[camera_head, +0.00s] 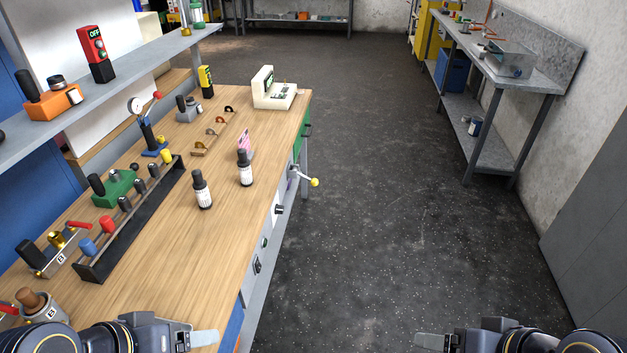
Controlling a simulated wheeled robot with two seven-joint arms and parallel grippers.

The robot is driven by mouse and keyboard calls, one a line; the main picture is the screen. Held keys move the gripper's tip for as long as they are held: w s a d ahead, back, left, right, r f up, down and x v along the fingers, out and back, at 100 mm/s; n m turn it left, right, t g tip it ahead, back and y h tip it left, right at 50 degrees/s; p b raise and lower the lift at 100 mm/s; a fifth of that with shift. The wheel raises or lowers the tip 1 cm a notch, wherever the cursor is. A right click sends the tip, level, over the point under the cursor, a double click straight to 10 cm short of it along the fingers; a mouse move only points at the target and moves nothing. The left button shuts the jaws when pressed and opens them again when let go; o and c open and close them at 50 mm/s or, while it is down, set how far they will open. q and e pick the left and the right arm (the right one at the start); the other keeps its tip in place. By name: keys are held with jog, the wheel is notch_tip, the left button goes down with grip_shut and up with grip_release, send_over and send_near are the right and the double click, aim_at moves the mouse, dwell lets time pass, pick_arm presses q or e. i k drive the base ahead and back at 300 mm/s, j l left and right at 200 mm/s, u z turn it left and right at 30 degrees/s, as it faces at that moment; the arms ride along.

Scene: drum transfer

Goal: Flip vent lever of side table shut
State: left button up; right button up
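A metal lever with a yellow ball knob (314,182) sticks out from the right side panel of the wooden-topped table (165,285), near its far end. It points to the right and slightly down in the picture, over the dark floor. Its pivot at the panel is small, so I cannot tell its exact setting. My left gripper (205,338) is at the bottom edge, by the table's near right corner, well apart from the lever. My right gripper (431,341) is at the bottom, over the floor, and touches nothing. Finger gaps do not show on either gripper.
A black rack of plungers (130,222), valves and a cream instrument (272,95) are on the tabletop. A grey metal bench (535,78) stands at the far right. The floor (400,200) between is clear.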

aim_at(315, 182)
jog(key=i, duration=0.3)
jog(key=k, duration=0.5)
jog(key=i+l+u, duration=0.1)
jog(key=i+l, duration=0.35)
jog(key=i+l+u, duration=0.1)
jog(key=i+l, duration=0.35)
jog(key=i+l+u, duration=0.1)
jog(key=i+l, duration=0.4)
jog(key=i+l+u, duration=0.1)
jog(key=i+l, duration=0.3)
jog(key=l, duration=0.2)
jog(key=i+l+u, duration=0.1)
jog(key=i+l, duration=0.35)
jog(key=l, duration=0.1)
